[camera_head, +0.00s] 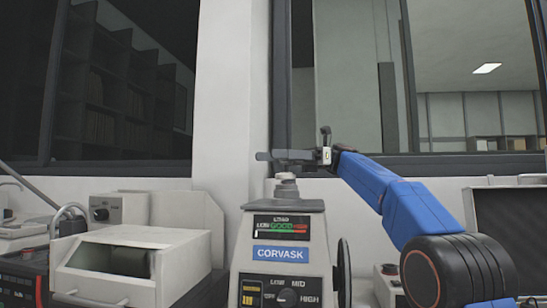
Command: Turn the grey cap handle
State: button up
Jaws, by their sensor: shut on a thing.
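The grey cap handle (284,155) is a flat, roughly level bar above the top of the CORVASK mounting press (318,228). The round stepped cap (286,187) sits below it on the press. My gripper (324,156) is at the right end of the handle, with my blue arm reaching in from the right. It is shut on that end. The fingers are small and dark here, so the exact contact is hard to see. The left end of the handle is free.
A dark handwheel (344,272) is on the right side of the press. A beige machine with a sloped window (108,259) stands to the left, with a small grey box (119,208) behind it. A dark open case (510,220) is at the right. A wall and windows stand behind.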

jog(key=shift+s+n+g, duration=0.1)
jog(key=shift+n+g, duration=0.2)
jog(key=shift+g, duration=0.1)
jog(key=o, duration=1)
jog(key=shift+o, duration=0.2)
jog(key=shift+m+t, duration=0.4)
jog(key=shift+t, duration=0.1)
